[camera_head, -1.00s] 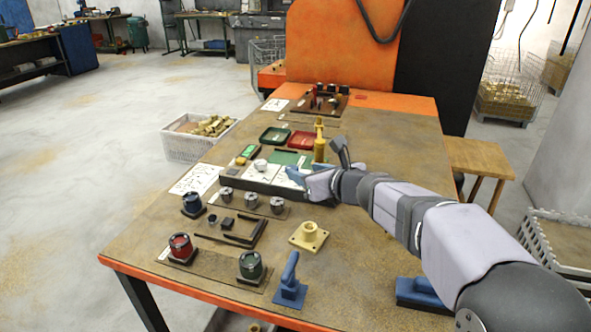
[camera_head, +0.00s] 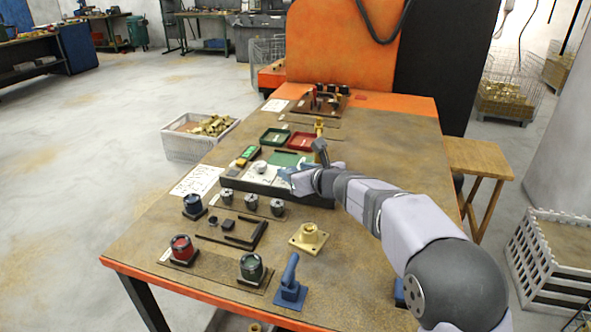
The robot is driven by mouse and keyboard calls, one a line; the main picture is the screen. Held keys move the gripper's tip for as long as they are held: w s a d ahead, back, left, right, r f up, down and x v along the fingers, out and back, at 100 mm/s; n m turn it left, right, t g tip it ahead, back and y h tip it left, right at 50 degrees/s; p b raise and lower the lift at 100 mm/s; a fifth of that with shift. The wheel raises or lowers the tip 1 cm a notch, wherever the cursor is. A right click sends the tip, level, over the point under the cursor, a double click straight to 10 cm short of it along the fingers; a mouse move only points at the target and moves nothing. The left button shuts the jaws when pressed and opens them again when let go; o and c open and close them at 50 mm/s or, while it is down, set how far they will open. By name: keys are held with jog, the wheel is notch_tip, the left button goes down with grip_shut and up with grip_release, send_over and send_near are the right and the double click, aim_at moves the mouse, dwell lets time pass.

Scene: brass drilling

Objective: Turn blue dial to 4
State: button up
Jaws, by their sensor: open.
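My gripper (camera_head: 285,177) is open, above the panel in the middle of the table. It is to the right of the blue dial and a little farther back, well apart from it. It seems to hold nothing. My arm reaches in from the lower right and hides part of the table's right side.
A red dial (camera_head: 182,248) and a green dial (camera_head: 251,266) stand at the table's front left. Several grey knobs (camera_head: 251,201) sit between the blue dial and my arm. A brass flanged part (camera_head: 308,238) and a blue handled block (camera_head: 290,287) stand nearer the front.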

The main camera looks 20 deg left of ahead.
jog(key=shift+w, duration=0.1)
jog(key=shift+c, duration=0.4)
jog(key=c, duration=1)
jog(key=shift+o, duration=0.2)
